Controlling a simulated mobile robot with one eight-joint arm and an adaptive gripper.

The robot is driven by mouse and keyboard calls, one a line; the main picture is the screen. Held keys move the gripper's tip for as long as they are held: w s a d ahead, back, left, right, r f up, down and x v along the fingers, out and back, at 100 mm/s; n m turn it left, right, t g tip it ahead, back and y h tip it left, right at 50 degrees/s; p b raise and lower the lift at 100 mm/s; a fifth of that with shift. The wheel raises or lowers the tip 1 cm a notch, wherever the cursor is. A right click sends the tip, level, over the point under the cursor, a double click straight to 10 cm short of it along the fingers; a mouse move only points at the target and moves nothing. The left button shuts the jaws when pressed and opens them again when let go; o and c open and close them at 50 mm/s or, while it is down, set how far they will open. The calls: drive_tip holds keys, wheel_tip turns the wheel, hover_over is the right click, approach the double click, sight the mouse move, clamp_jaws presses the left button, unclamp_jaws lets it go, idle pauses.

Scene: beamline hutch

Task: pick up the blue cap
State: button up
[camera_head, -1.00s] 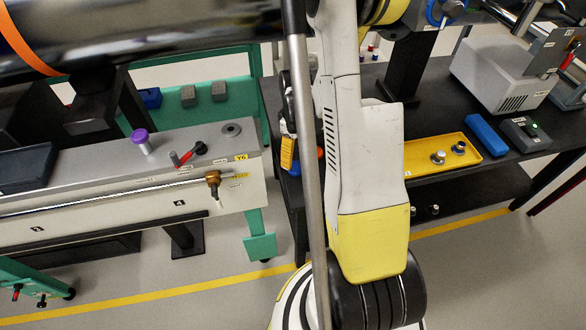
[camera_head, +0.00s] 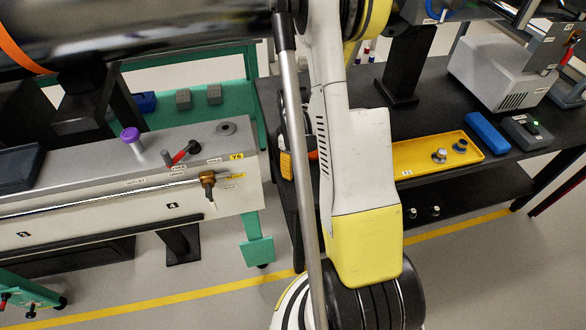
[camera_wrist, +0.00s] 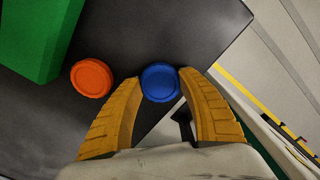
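The blue cap (camera_wrist: 160,82) is a round disc near the edge of a dark table top (camera_wrist: 180,35) in the wrist view. My gripper (camera_wrist: 158,78) is open, with one orange-yellow finger on each side of the cap. The right fingertip looks very close to the cap, and a small gap shows on the left; contact cannot be told. In the head view my gripper (camera_head: 286,165) is low at the left end of the black bench, partly behind my arm. The blue cap cannot be made out there.
An orange cap (camera_wrist: 91,78) lies just left of the blue one, with a green block (camera_wrist: 38,35) beyond it. The table edge drops off close at the right. A yellow tray (camera_head: 415,168) and a blue box (camera_head: 487,132) stand farther along the bench.

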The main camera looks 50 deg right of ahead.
sight(295, 166)
drive_tip(key=shift+r+p, duration=0.35)
drive_tip(key=shift+r, duration=0.2)
drive_tip(key=r, duration=0.1)
drive_tip(key=r+p, duration=0.2)
drive_tip(key=r, duration=0.1)
drive_tip(key=shift+s+d, duration=0.15)
drive_tip(key=shift+d, duration=0.15)
drive_tip(key=s+d+r+p, duration=0.4)
drive_tip(key=d+r, duration=0.2)
drive_tip(key=d, duration=0.4)
drive_tip(key=shift+d, duration=0.15)
